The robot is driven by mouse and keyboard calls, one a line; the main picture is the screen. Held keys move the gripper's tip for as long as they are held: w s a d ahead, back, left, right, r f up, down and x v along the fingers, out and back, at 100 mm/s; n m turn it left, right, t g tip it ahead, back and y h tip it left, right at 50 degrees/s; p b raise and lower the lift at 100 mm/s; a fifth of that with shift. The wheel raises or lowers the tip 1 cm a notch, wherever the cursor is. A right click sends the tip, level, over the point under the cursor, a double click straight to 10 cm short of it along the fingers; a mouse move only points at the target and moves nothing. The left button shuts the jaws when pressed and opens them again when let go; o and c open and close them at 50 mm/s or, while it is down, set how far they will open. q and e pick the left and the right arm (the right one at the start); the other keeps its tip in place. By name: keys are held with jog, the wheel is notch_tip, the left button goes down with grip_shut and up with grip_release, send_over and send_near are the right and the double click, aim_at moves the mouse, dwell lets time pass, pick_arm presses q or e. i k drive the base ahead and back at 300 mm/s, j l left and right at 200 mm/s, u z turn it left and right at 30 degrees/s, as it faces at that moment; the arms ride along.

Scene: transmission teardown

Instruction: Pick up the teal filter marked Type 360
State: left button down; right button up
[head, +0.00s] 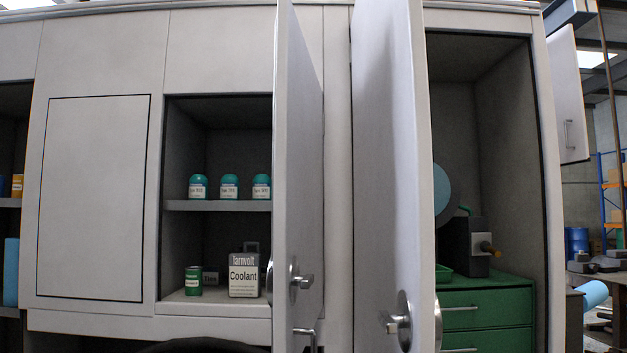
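Three teal filters with rounded tops and white labels stand upright in a row on the upper shelf of an open cabinet in the head view. They are the left filter (198,187), the middle filter (230,187) and the right filter (262,187). Each label seems to carry a Type number, but the print is too small to tell which reads 360. The right filter stands close to the open door's edge in this view. Neither of my grippers is in view.
Two open cabinet doors, the left door (300,130) and right door (388,150), jut forward right of the filters. Green drawers (487,317) sit in the right compartment.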

aim_at(229, 183)
jog(key=i+j, duration=0.1)
jog(key=j, duration=0.35)
jog(key=i+j, duration=0.1)
jog(key=j, duration=0.75)
jog(key=i, duration=0.05)
